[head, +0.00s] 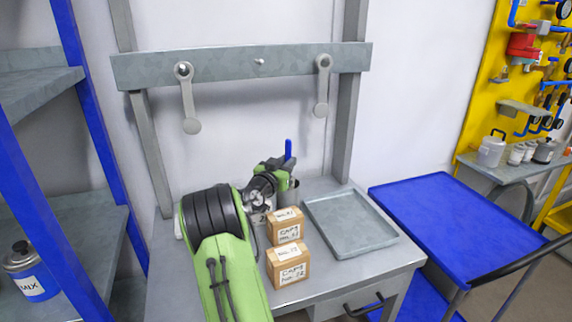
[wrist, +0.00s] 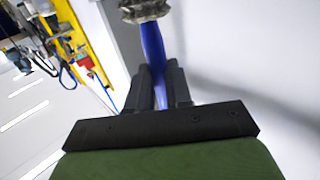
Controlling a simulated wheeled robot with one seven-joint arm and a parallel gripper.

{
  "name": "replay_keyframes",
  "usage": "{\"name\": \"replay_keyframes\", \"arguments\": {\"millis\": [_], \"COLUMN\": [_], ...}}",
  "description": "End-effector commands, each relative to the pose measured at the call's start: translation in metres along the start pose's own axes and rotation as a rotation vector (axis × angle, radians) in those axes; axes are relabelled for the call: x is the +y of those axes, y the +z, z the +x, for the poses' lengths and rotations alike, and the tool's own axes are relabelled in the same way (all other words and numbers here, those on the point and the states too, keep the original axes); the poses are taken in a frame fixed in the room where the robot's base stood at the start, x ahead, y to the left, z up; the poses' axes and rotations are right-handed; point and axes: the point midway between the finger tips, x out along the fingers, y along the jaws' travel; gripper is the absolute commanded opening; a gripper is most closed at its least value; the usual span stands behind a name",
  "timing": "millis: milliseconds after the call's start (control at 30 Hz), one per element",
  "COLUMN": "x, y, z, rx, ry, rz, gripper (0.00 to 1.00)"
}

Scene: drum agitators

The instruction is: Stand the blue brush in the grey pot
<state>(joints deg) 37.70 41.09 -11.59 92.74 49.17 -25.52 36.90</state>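The blue brush (head: 288,149) shows in the head view as a short upright blue handle above my gripper (head: 284,179). In the wrist view the blue handle (wrist: 153,50) runs between the two dark fingers of my gripper (wrist: 160,88), which are closed about it. A ragged grey end (wrist: 145,10) of the brush shows at the top of that view. A grey pot (head: 295,187) is partly seen just behind and below my gripper, mostly hidden by it.
A rail with two hanging levers (head: 188,98) crosses above. A blue cart (head: 440,222) stands right of the bench.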

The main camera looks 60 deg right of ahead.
Motion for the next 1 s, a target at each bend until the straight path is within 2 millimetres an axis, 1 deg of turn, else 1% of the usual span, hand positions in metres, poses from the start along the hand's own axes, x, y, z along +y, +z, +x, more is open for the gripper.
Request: {"name": "replay_keyframes", "arguments": {"millis": [33, 167, 200, 433, 533, 567, 667, 900, 1000], "x": [0.000, 0.000, 0.000, 0.000, -0.001, -0.001, -0.002, -0.002, -0.001], "y": [-0.001, 0.000, 0.000, 0.000, 0.000, 0.001, 0.002, 0.002, 0.002], "z": [0.000, 0.000, 0.000, 0.000, -0.008, -0.013, -0.037, -0.106, -0.131], "rx": [0.001, 0.000, 0.000, -0.001, -0.001, -0.002, -0.002, -0.001, -0.001], "ry": [0.000, 0.000, 0.000, 0.000, -0.002, -0.003, -0.006, -0.006, -0.005], "rz": [0.000, 0.000, 0.000, 0.000, 0.000, 0.001, -0.001, -0.002, -0.001], "gripper": [0.27, 0.47, 0.49, 0.49, 0.49, 0.49, 0.49, 0.49, 0.49]}}
